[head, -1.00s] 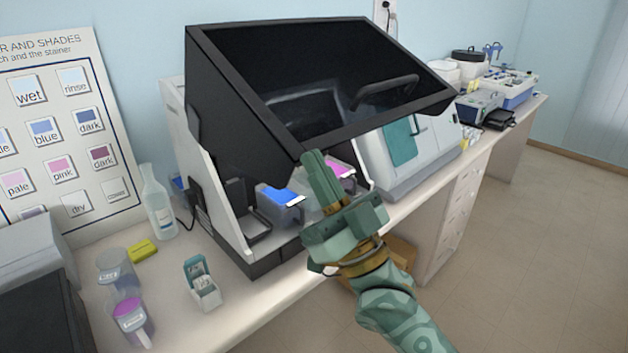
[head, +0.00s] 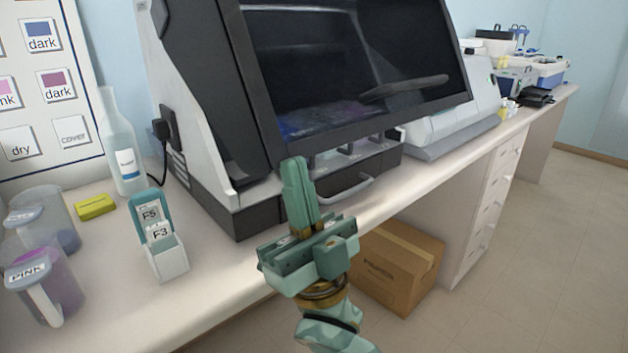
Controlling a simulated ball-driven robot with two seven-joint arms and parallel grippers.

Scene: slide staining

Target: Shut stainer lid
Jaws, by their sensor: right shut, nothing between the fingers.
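The stainer (head: 207,150) stands on the bench, white-sided with a black front. Its lid (head: 375,125), a dark glass pane in a black frame with a bar handle (head: 405,88), hangs low over the front. A narrow gap shows under the lid's lower edge, above a drawer with a curved handle (head: 352,190). My right gripper (head: 294,162) is shut and empty, pointing up. Its tips overlap the lid's lower left corner in the picture; I cannot tell whether they touch. My left gripper is out of view.
On the bench at left are a slide box (head: 168,258), a pink-labelled jug (head: 50,290), another jug (head: 45,215), a yellow block (head: 95,207) and a bottle (head: 122,150). A white machine (head: 455,120) stands right. A cardboard box (head: 400,265) sits below.

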